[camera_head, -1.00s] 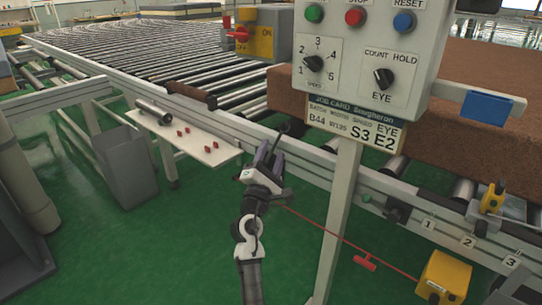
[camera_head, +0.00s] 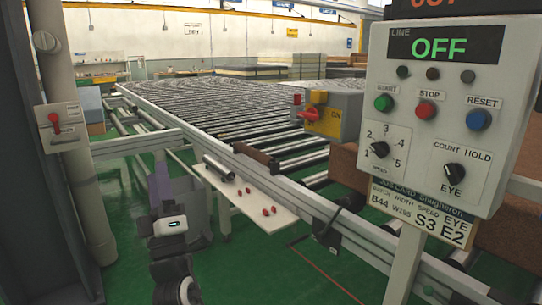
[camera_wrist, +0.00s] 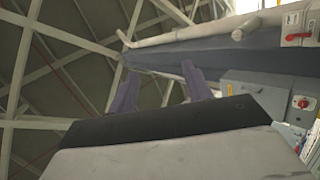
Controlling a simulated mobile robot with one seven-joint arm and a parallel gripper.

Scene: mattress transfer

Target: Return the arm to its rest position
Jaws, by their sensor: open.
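My gripper (camera_head: 160,185) is in the lower left of the head view, raised with its fingers pointing up. It is apart from the conveyor and the control panel (camera_head: 436,120). In the wrist view my gripper (camera_wrist: 160,88) has its two purple-grey fingers spread, with nothing between them. The wrist camera looks up toward the roof beams (camera_wrist: 70,60). Part of my arm below the gripper is cut off by the picture edge.
The roller conveyor (camera_head: 230,115) runs away behind a side shelf (camera_head: 250,193) with small red pieces. The panel display reads OFF. A grey post (camera_head: 60,190) and a pale pipe (camera_head: 75,130) with a red-handled box (camera_head: 58,128) stand at left. Green floor lies between.

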